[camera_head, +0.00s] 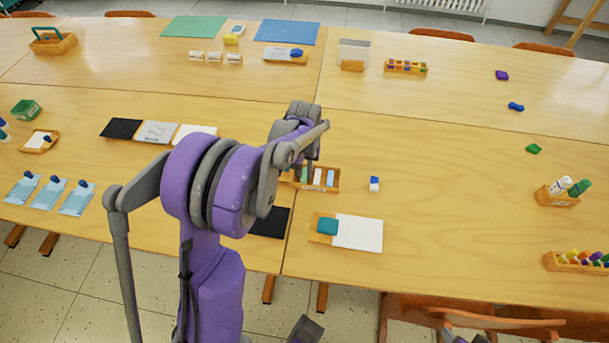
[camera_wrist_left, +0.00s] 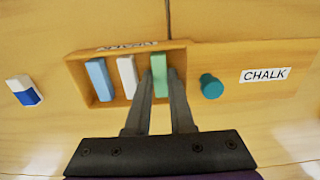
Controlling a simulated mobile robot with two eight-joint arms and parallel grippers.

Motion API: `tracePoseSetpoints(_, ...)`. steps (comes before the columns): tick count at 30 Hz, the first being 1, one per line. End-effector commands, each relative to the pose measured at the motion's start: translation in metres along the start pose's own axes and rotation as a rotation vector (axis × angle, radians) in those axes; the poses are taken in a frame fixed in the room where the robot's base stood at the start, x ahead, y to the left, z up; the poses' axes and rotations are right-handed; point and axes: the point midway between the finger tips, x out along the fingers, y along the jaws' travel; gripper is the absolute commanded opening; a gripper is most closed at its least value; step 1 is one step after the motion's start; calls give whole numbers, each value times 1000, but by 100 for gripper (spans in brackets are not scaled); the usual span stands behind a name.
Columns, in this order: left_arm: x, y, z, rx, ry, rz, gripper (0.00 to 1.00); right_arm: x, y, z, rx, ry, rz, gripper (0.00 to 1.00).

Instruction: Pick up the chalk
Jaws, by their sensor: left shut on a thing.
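A small wooden box (camera_head: 336,190) holds chalk sticks near the middle of the table in the head view. In the left wrist view the box (camera_wrist_left: 75,69) holds a blue stick (camera_wrist_left: 99,79), a white stick (camera_wrist_left: 127,76) and a green chalk stick (camera_wrist_left: 159,84). My left gripper (camera_wrist_left: 160,78) reaches down into the box with its fingers shut on the green stick. The stick still sits inside the box. In the head view my left gripper (camera_head: 308,163) is over the box, and my arm hides what lies left of it.
A wooden lid-like piece with a teal knob (camera_wrist_left: 211,86) and a CHALK label (camera_wrist_left: 265,75) lies beside the box. A white sheet (camera_head: 358,233) lies in front.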

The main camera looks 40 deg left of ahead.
Motion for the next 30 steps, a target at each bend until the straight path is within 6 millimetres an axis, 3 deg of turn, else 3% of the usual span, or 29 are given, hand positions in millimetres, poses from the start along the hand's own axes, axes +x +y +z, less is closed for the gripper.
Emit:
tracePoseSetpoints(8, -9, 0, 0, 0, 0, 0, 0, -1, 0, -1, 0, 0, 0, 57)
tracePoseSetpoints(21, -88, 0, 0, 0, 0, 0, 0, -7, 0, -5, 0, 3, 0, 57)
tracePoseSetpoints(30, -101, 0, 0, 0, 0, 0, 0, -8, 0, -5, 0, 3, 0, 57)
